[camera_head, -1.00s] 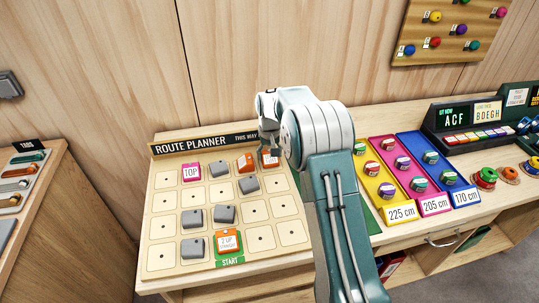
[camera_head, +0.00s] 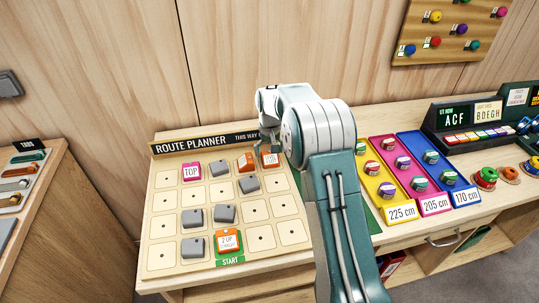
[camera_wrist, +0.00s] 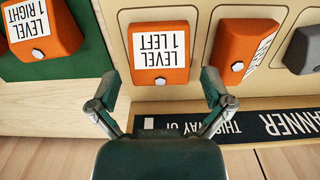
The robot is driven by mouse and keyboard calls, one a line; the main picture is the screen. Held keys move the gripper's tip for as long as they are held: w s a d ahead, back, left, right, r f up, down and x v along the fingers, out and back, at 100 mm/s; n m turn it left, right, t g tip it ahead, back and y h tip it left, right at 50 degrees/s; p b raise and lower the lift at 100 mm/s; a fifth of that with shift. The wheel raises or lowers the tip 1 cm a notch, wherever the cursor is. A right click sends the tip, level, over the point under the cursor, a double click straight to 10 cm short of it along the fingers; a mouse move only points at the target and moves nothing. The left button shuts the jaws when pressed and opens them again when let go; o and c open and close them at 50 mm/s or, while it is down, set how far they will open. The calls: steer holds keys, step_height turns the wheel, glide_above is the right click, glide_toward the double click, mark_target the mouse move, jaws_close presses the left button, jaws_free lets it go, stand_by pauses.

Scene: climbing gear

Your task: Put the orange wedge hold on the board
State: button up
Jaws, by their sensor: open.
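An orange wedge hold labelled "LEVEL 1 LEFT" (camera_wrist: 158,48) sits in the top right cell of the route planner board (camera_head: 262,238); the head view shows it too (camera_head: 270,160). My gripper (camera_wrist: 160,84) is open and empty. Its fingertips are apart, one on each side below that hold in the wrist view, not closed on it. A second orange hold (camera_wrist: 245,45) sits in the cell beside it, also in the head view (camera_head: 245,162). A third, labelled "LEVEL 1 RIGHT" (camera_wrist: 42,28), lies on a green mat (camera_wrist: 88,25) off the board. My arm hides it in the head view.
Several grey holds (camera_head: 225,214), a pink "TOP" hold (camera_head: 191,171) and an orange hold (camera_head: 228,241) at START occupy other cells. The title strip (camera_head: 205,144) edges the board's back. Coloured trays (camera_head: 437,206) stand to the right. Several cells are bare.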

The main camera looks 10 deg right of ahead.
mark_target(270, 154)
step_height(270, 154, up, 11)
steer(key=s+r+t, duration=0.1)
steer(key=s+r, duration=0.7)
steer(key=s+r+t, duration=0.2)
steer(key=s+r, duration=0.1)
steer(key=s, duration=0.7)
steer(key=s+r+t, duration=0.1)
steer(key=s+r, duration=0.2)
steer(key=s, duration=0.8)
steer(key=s+f+t, duration=0.1)
steer(key=s+f, duration=0.3)
steer(key=s, duration=0.5)
steer(key=shift+s+f+t, duration=0.2)
steer(key=shift+s+t, duration=0.1)
steer(key=shift+s, duration=0.05)
